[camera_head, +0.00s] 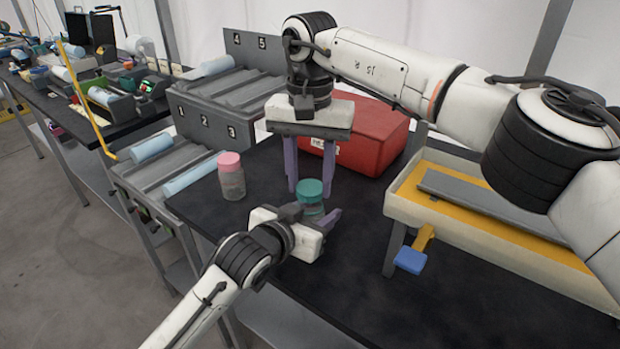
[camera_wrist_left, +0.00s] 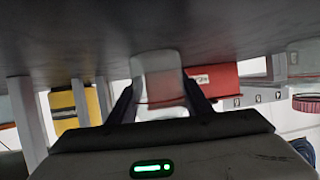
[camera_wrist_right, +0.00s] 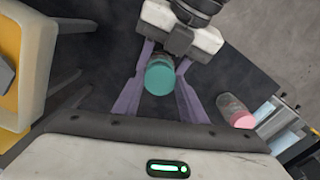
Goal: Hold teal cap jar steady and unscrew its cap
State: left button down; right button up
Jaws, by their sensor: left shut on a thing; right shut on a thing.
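The teal cap jar stands on the black table, its clear body (camera_wrist_left: 160,80) between the dark fingers of my left gripper (camera_wrist_left: 160,95) in the left wrist view. In the head view my left gripper (camera_head: 310,214) is shut on the jar body from the front. The teal cap (camera_head: 309,190) is on top. My right gripper (camera_head: 310,184) points down from above, its purple fingers either side of the cap and shut on it. The cap also shows between those fingers in the right wrist view (camera_wrist_right: 159,76). Whether the cap is loose cannot be told.
A jar with a pink cap (camera_head: 230,174) stands left of the teal one. A red bin (camera_head: 372,132) is behind. A cream and yellow tray (camera_head: 500,236) is at the right, with a blue-ended lever (camera_head: 411,260). Grey numbered racks (camera_head: 205,125) are at the left. The front table is clear.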

aim_at(310, 187)
jog(key=shift+r, duration=2)
pick_arm(q)
jog(key=c, duration=0.8)
grip_release()
jog(key=shift+c, duration=0.2)
jog(key=shift+s, duration=0.1)
